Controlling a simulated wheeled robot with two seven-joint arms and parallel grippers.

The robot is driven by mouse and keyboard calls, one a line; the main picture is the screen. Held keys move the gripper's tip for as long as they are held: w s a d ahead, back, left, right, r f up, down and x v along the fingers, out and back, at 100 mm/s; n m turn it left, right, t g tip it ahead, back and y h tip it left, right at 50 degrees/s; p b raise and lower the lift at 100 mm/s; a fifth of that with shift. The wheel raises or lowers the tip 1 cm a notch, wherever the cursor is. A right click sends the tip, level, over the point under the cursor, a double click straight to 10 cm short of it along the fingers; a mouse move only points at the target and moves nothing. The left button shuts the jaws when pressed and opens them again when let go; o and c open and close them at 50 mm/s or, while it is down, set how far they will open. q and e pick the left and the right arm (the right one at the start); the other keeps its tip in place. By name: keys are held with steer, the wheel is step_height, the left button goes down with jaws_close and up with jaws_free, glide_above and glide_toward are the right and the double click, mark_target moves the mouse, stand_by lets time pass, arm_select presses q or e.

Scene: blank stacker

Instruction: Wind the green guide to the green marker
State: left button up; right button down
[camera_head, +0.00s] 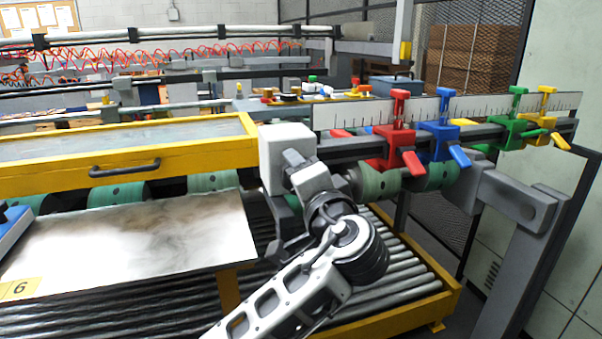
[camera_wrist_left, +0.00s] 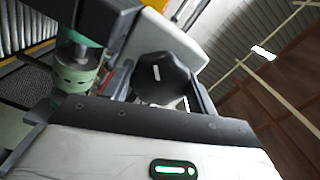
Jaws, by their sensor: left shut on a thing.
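The green guide (camera_head: 508,133) is a block with a side knob on the rail, near the right end. A green T-shaped piece (camera_head: 518,90) rises above it in front of the white ruler; I cannot tell whether this is the marker or part of the guide. My left gripper (camera_head: 291,185) is at the grey housing at the rail's left end, its fingers partly hidden by the wrist. In the left wrist view its dark fingers close around a black knob (camera_wrist_left: 163,73) with a white mark. The right gripper is out of view.
A red guide (camera_head: 388,150), a blue guide (camera_head: 438,140) and a yellow guide (camera_head: 541,124) share the rail. The white ruler (camera_head: 480,106) runs behind them. The grey housing (camera_head: 284,147) stands beside the yellow frame (camera_head: 60,179). A metal sheet (camera_head: 130,245) lies left of my arm, above rollers.

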arm_select(q)
steer(key=shift+m, duration=0.5)
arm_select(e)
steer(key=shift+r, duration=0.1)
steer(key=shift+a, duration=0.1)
arm_select(q)
steer(key=o, duration=1)
steer(key=b+v, duration=0.3)
steer(key=v, duration=1.3)
steer(key=shift+b, duration=0.4)
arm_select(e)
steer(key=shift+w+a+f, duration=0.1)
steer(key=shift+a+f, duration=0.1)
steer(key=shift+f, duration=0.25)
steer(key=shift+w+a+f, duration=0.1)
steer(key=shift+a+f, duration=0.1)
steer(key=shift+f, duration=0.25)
